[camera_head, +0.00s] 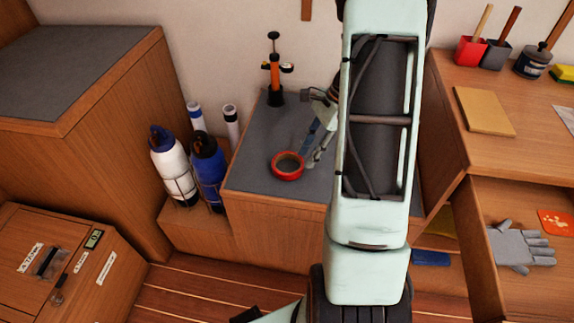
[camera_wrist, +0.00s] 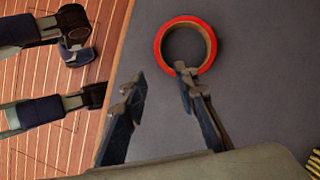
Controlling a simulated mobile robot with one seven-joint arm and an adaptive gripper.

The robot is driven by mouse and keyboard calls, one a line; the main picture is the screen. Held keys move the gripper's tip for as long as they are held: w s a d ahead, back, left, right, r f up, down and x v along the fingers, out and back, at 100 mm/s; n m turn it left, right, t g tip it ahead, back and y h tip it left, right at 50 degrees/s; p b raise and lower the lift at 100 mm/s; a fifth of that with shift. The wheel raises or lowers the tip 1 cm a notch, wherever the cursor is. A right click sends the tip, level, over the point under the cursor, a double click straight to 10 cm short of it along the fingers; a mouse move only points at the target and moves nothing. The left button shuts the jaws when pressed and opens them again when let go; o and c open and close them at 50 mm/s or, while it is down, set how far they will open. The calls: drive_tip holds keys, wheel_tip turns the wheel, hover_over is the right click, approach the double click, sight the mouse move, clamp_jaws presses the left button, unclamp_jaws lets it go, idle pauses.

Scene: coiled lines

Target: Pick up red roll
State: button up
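In the wrist view the red roll (camera_wrist: 160,45) is at the top middle. My gripper (camera_wrist: 157,80) is open, its two fingers spread. The right fingertip overlaps the near rim of the roll in the picture; I cannot tell whether it touches. The left finger is apart from the roll. In the head view my gripper (camera_head: 318,153) is just right of the roll, partly hidden by my arm.
An orange and black hand pump (camera_head: 275,75) stands behind the roll. A white bottle (camera_head: 172,165) and a blue bottle (camera_head: 208,165) stand left of the cabinet. An open drawer with a grey glove (camera_head: 520,247) is at the right. The grey top around the roll is clear.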

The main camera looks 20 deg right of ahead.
sight(297, 172)
drive_tip(key=shift+b+x, duration=0.95)
drive_tip(key=shift+x, duration=2.25)
drive_tip(key=shift+a+r, duration=0.1)
drive_tip(key=shift+c, duration=0.5)
clamp_jaws()
